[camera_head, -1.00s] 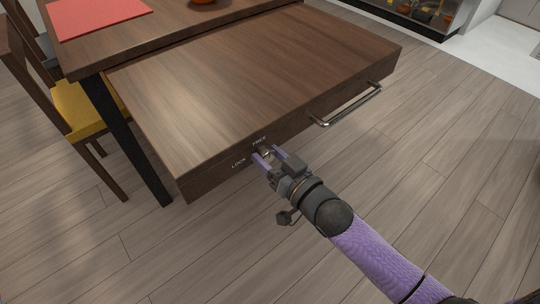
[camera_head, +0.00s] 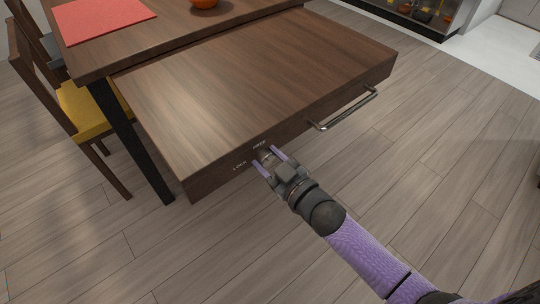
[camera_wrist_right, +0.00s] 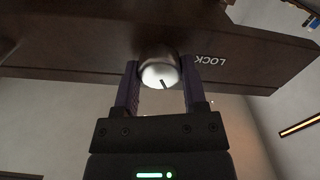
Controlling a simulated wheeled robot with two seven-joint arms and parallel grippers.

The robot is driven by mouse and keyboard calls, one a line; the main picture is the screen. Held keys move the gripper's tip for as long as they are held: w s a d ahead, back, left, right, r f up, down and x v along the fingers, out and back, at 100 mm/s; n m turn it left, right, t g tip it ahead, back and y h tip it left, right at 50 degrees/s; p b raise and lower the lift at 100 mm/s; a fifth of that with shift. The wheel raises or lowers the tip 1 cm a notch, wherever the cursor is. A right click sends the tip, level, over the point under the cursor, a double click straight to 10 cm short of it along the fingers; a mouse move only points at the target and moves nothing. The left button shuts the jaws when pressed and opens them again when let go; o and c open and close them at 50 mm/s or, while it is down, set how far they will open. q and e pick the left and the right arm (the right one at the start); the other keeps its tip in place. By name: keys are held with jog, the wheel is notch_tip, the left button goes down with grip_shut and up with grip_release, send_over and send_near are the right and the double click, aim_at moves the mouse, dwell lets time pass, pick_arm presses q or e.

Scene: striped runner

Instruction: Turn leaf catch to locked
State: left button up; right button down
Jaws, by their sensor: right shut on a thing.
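The leaf catch is a round silvery knob (camera_head: 264,155) on the front edge of the pulled-out wooden leaf (camera_head: 250,80), between the printed words LOCK and FREE. In the right wrist view the knob (camera_wrist_right: 159,70) shows a short dark mark on its face, with LOCK printed beside it on the right. My right gripper (camera_head: 268,159) reaches the leaf edge from below right. Its two purple fingers stand on either side of the knob and are shut on it; they also show in the wrist view (camera_wrist_right: 159,90). My left gripper is not in view.
A metal bar handle (camera_head: 343,110) sticks out of the leaf's edge to the right of the catch. The table behind holds a red mat (camera_head: 100,18) and an orange bowl (camera_head: 204,3). A chair with a yellow seat (camera_head: 82,110) stands left. The floor in front is clear.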

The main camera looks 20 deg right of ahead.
jog(key=n+p, duration=0.1)
jog(key=n, duration=0.2)
jog(key=shift+n, duration=0.8)
jog(key=shift+a+n, duration=0.1)
jog(key=shift+n, duration=0.8)
jog(key=n, duration=0.2)
jog(key=shift+f+n+p, duration=0.1)
jog(key=shift+n+p, duration=0.2)
jog(key=n, duration=0.2)
jog(key=shift+n, duration=0.3)
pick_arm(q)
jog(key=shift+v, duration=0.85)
pick_arm(e)
jog(key=shift+n, duration=0.5)
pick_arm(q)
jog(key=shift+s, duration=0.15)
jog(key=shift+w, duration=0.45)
pick_arm(e)
jog(key=shift+c, duration=0.7)
grip_release()
